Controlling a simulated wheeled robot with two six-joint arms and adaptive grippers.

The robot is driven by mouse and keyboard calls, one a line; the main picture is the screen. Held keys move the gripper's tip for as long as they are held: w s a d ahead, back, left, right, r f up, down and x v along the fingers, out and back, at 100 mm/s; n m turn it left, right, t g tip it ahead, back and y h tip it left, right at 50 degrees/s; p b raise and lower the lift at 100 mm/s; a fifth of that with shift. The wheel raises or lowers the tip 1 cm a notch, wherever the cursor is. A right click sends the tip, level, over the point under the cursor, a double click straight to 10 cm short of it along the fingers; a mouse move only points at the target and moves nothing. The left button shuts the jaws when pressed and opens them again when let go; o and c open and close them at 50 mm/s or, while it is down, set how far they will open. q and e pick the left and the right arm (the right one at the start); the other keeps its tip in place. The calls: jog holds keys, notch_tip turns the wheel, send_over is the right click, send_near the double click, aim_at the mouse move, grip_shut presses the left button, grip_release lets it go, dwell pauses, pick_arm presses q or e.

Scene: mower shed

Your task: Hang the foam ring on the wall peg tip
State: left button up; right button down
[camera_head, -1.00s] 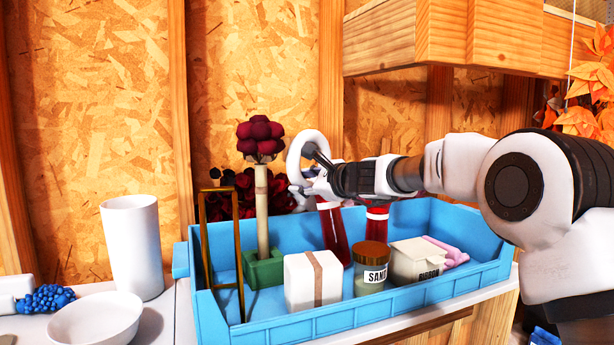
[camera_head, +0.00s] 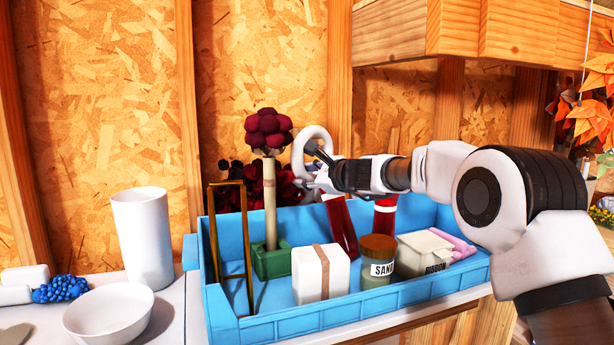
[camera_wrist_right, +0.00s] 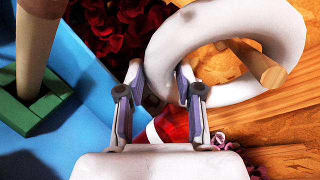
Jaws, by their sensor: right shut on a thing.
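The white foam ring (camera_head: 299,160) stands roughly upright above the back of the blue bin, right of a dark red flower head. My right gripper (camera_head: 311,178) is shut on its lower part. In the right wrist view the foam ring (camera_wrist_right: 222,14) fills the upper right, with my right gripper (camera_wrist_right: 160,84) closed on its left side. There a short wooden peg (camera_wrist_right: 262,64) shows across the ring's opening, its end overlapping the right inner rim. Whether it passes through the ring or touches it, I cannot tell. I cannot make out the peg in the head view. My left gripper is out of view.
The blue bin (camera_head: 262,329) below holds a white box (camera_head: 308,276), a jar (camera_head: 378,264), a ribbon box (camera_head: 423,252), red bottles and a green-based flower stand (camera_head: 270,215). A white cup (camera_head: 143,238) and bowl (camera_head: 108,306) stand left. A wooden shelf (camera_head: 480,30) overhangs at upper right.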

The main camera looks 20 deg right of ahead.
jog(key=c, duration=0.7)
grip_release()
jog(key=shift+s, duration=0.1)
